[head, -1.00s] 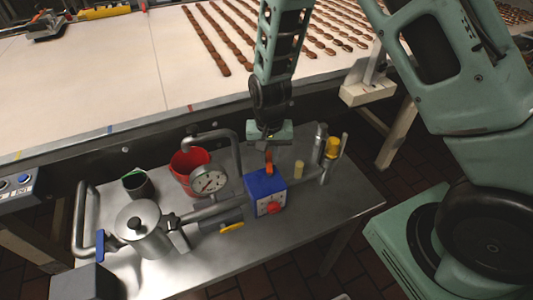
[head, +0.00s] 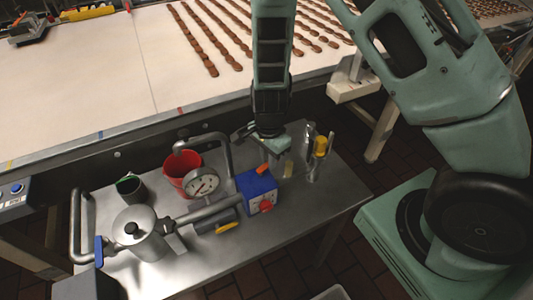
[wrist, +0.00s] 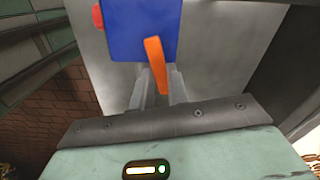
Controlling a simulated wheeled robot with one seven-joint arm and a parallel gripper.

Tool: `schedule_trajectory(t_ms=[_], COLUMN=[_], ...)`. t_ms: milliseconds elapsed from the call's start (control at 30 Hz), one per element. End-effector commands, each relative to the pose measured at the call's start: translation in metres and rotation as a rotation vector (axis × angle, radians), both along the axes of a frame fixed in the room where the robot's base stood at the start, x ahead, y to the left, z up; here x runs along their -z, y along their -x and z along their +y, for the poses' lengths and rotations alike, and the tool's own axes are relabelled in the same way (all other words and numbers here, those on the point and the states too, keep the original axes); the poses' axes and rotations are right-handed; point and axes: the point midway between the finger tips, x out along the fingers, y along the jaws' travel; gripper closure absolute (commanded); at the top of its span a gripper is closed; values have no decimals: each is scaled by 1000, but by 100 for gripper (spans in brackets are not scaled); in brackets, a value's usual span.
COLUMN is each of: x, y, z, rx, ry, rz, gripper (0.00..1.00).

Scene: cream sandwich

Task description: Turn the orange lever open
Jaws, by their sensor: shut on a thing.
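The orange lever (head: 268,188) sits on top of a blue box (head: 250,184) on the steel table. In the head view it is small and leans to the right. In the wrist view the lever (wrist: 155,60) stretches from the blue box (wrist: 130,25) down between the two grey fingers of my gripper (wrist: 158,88). The fingers are shut on it. In the head view my gripper (head: 275,160) is tilted just above and right of the box, and its fingertips are hard to make out.
A conveyor of chocolates (head: 110,70) is behind.

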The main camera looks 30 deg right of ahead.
Motion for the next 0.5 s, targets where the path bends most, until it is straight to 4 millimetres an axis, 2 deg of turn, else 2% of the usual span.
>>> schedule_trajectory(t_ms=[200,500], x=[-2,-1], y=[3,5], z=[-1,-1], rx=[124,200], ry=[0,0], rz=[-1,-2], gripper=[100,100])
